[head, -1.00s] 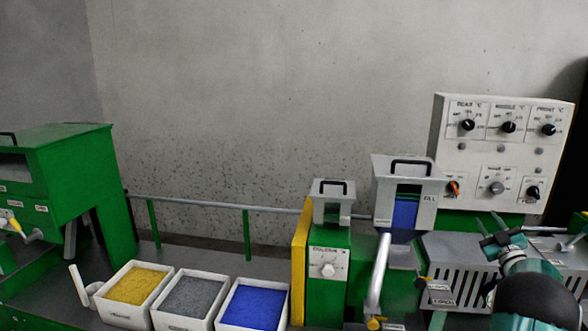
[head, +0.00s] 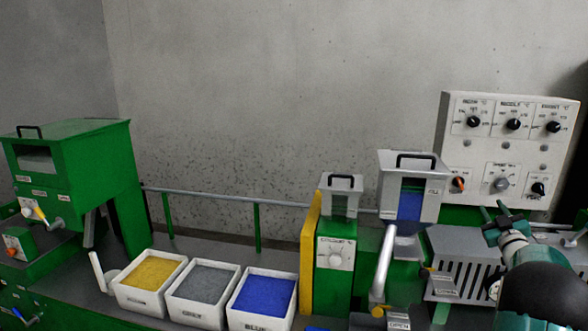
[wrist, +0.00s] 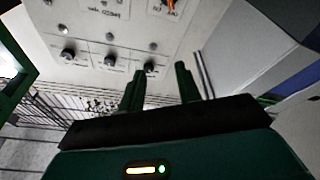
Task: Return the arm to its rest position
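My gripper (head: 502,213) is at the right of the head view, above the slotted grey housing (head: 462,258). In the wrist view its two green fingers (wrist: 160,85) stand apart with nothing between them. The dark arm link behind it hides part of the housing. The wrist view looks toward the white control panel (wrist: 110,30), which appears upside down there.
The control panel (head: 507,105) stands at the back right. A grey hopper (head: 425,200) with blue material is left of my gripper. Bins of yellow (head: 153,273), grey (head: 203,283) and blue (head: 263,296) granules sit front centre. A green machine (head: 100,160) stands at left.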

